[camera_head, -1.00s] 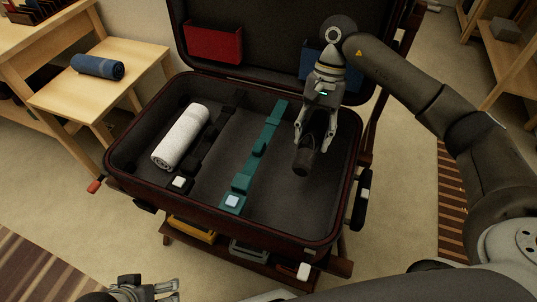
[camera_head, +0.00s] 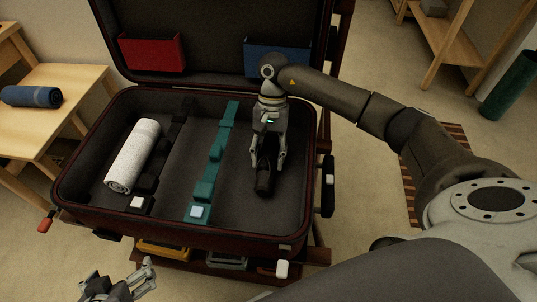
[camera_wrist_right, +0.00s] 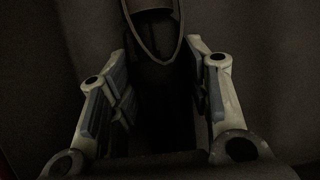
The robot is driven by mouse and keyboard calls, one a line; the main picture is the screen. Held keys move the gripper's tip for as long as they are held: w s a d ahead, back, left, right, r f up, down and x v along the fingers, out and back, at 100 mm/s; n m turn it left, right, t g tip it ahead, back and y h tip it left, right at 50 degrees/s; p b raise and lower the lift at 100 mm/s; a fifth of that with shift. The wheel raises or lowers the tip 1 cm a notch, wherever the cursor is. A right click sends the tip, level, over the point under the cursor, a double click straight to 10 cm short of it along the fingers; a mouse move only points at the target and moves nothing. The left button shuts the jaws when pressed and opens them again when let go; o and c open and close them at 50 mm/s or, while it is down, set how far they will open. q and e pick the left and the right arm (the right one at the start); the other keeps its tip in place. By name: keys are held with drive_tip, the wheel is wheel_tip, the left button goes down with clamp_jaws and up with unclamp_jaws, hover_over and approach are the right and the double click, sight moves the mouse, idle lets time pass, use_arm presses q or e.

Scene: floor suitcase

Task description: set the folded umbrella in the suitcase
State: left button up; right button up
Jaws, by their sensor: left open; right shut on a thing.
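The folded umbrella (camera_head: 263,181) is a short black cylinder inside the right part of the open suitcase (camera_head: 75,200). My right gripper (camera_head: 268,163) is shut on the umbrella, low inside the case. In the right wrist view, the dark umbrella with a looped strap (camera_wrist_right: 152,20) lies between the fingers of my right gripper (camera_wrist_right: 160,100). I cannot tell whether the umbrella touches the suitcase floor. My left gripper (camera_head: 120,285) is open and empty, outside the case in front of its near left side.
A white rolled towel (camera_head: 132,156) lies in the left part of the case. A teal strap (camera_head: 216,150) and a black strap run across the case floor. Red (camera_head: 152,54) and blue (camera_head: 275,57) pockets are in the lid. A blue roll (camera_head: 32,96) rests on a side table.

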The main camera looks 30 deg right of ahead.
use_arm(q)
drive_tip(key=shift+w+d+r+t, duration=0.15)
drive_tip(key=shift+w+r+t, duration=0.15)
drive_tip(key=shift+w, duration=0.1)
use_arm(e)
drive_tip(key=o, duration=1.3)
drive_tip(key=shift+f, duration=0.1)
use_arm(q)
drive_tip(key=s+a+f+g+y+p, duration=0.1)
drive_tip(key=s+a+f+g, duration=0.2)
drive_tip(key=s, duration=0.6)
drive_tip(key=shift+f+g+p, duration=0.3)
drive_tip(key=shift+g+p, duration=0.05)
drive_tip(key=shift+g, duration=0.65)
use_arm(e)
drive_tip(key=v, duration=1.2)
